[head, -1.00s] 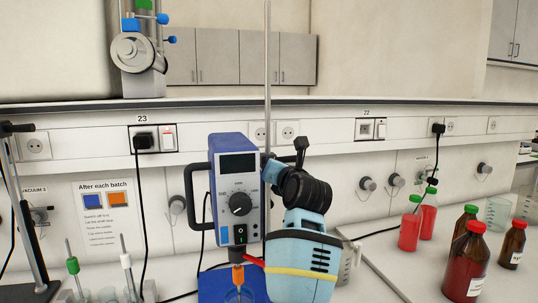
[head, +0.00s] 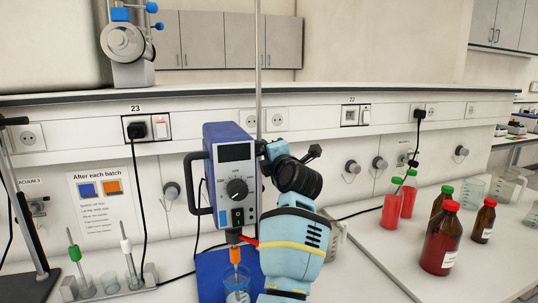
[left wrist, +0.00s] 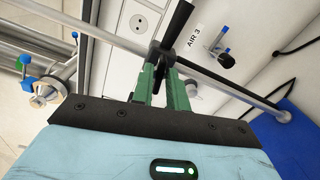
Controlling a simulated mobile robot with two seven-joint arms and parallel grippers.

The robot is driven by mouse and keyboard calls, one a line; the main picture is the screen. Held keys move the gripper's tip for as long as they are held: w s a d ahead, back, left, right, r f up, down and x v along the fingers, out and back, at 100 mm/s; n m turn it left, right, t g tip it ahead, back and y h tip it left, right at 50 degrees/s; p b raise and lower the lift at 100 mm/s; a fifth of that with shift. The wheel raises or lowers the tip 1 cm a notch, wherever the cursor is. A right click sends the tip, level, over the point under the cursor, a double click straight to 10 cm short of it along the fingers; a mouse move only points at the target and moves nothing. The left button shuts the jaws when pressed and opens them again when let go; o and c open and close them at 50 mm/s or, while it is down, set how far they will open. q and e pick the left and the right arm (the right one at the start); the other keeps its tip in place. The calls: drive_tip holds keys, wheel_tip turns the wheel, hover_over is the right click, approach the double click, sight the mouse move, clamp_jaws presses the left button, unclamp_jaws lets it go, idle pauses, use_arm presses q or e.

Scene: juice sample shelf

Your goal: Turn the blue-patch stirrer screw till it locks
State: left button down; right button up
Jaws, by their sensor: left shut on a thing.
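The stirrer (head: 230,175) is a dark-blue and grey box with a dial, and a blue patch (head: 222,218) is on its lower front left. It is on an upright metal rod (head: 258,60). My left gripper (left wrist: 165,68) is shut on the black screw (left wrist: 178,28) beside the rod, its green fingers on either side of the screw's shank. The winged handle sticks out beyond the fingertips. In the head view my left gripper (head: 276,150) reaches the stirrer's right side, where its own body hides the screw. My right gripper is not in view.
An orange-banded shaft (head: 235,256) goes down into a beaker (head: 237,292) under the stirrer. Red bottles (head: 440,240) stand right of my arm.

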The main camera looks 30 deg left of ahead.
use_arm(q)
drive_tip(key=shift+m, duration=1.1)
drive_tip(key=c, duration=1.4)
unclamp_jaws()
